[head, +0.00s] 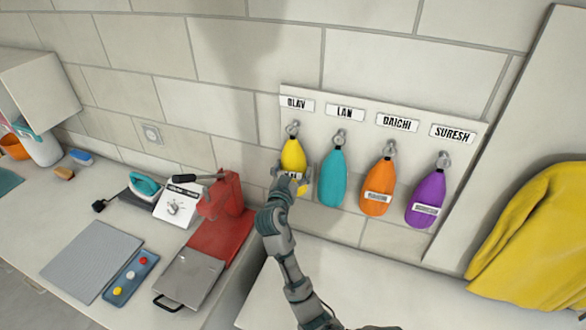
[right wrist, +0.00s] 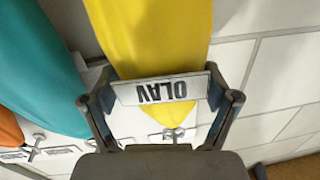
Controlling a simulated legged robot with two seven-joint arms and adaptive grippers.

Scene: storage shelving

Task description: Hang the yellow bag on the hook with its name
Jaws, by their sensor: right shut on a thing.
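The yellow bag (head: 293,153) is upright against the hook board, directly below the OLAV sign (head: 297,104). Its top is at the OLAV hook (head: 292,128); I cannot tell whether its loop is over the hook. My right gripper (head: 291,176) is shut on the bag's lower part and covers some of it. In the right wrist view, the gripper's fingers (right wrist: 160,92) lie on both sides of the bag's white OLAV label (right wrist: 160,90), which appears upside down. The yellow bag (right wrist: 150,35) also fills the top middle there. My left gripper is not in view.
A teal bag (head: 333,180), an orange bag (head: 376,190) and a purple bag (head: 426,203) hang close by on the right, under LAN, DAICHI and SURESH. A yellow cloth (head: 535,240) is at far right.

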